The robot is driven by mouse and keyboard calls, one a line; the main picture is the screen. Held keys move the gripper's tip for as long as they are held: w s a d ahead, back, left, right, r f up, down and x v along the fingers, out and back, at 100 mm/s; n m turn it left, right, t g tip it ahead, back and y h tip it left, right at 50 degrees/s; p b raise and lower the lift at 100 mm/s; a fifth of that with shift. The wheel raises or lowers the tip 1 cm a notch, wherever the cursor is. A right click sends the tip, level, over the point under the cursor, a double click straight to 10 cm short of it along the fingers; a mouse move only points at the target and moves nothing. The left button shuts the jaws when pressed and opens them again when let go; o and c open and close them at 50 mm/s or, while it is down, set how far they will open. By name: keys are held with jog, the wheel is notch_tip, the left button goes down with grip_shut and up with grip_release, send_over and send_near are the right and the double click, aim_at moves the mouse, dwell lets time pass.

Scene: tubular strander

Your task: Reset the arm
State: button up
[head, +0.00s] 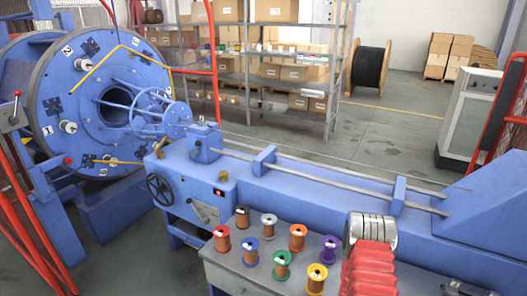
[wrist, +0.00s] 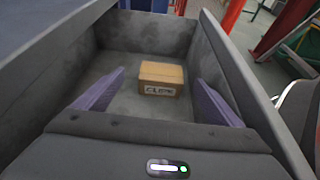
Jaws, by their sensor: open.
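My gripper (wrist: 160,78) shows in the wrist view as two purple fingers, spread wide apart with nothing between them that they touch. It faces down into a grey open-topped drawer or bin (wrist: 120,45). A small brown cardboard box (wrist: 161,72) with a white label, seemingly reading "CLIPS", sits on the floor of it, beyond the fingertips. The gripper's fingers cannot be made out in the head view.
Several coloured wire spools, such as the blue one (head: 250,252), stand on a grey cabinet top (head: 232,272). Behind is the blue strander bed (head: 330,195); its large drum (head: 65,110) is at left. Red guard rails (head: 25,215) flank it. Grey floor is open behind the bed.

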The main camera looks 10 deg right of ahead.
jog(key=w+a+r+m+t+y, duration=0.1)
jog(key=w+a+r+m, duration=0.2)
jog(key=r, duration=0.5)
jog(key=w+a+r+m+t+y, duration=0.1)
jog(key=w+a+r+m, duration=0.15)
jog(key=w+r, duration=0.4)
jog(key=w+a+r+m+t+y, duration=0.1)
jog(key=w+a+r+m+y, duration=0.2)
jog(key=r, duration=0.6)
jog(key=w+a+r+t+y, duration=0.1)
jog(key=a+r+t+y, duration=0.4)
jog(key=a+r+t, duration=0.6)
jog(key=a+r+m, duration=0.1)
jog(key=a+r, duration=1.1)
jog(key=shift+w+a+t, duration=0.2)
jog(key=shift+w+t, duration=0.1)
jog(key=shift+w, duration=0.1)
